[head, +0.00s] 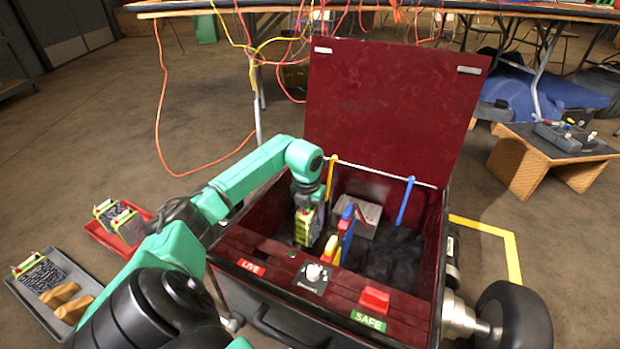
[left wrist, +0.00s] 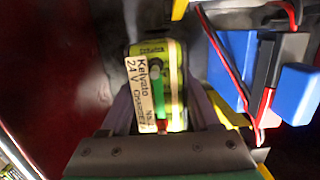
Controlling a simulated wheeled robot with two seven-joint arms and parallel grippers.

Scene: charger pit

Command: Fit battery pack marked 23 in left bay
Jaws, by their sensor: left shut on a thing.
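My left gripper (head: 306,205) reaches down into the left part of the open dark red box (head: 262,262). It is shut on a yellow-green battery pack (head: 303,228), held roughly upright left of the blue and yellow connectors (head: 346,240). In the left wrist view the battery pack (left wrist: 172,70) sits between the fingers of my left gripper (left wrist: 162,112). Its cream label reads "Kelvato 24 V"; I cannot make out a 23. The pack's lower end is hidden, so I cannot tell whether it touches the box floor. My right gripper is not in view.
The box lid (head: 385,115) stands open behind. Yellow (head: 332,175) and blue (head: 405,200) straps hang from a rod. A knob (head: 314,272) and red switch (head: 374,298) are on the front panel. A red tray (head: 100,238) and grey tray (head: 30,300) hold other packs.

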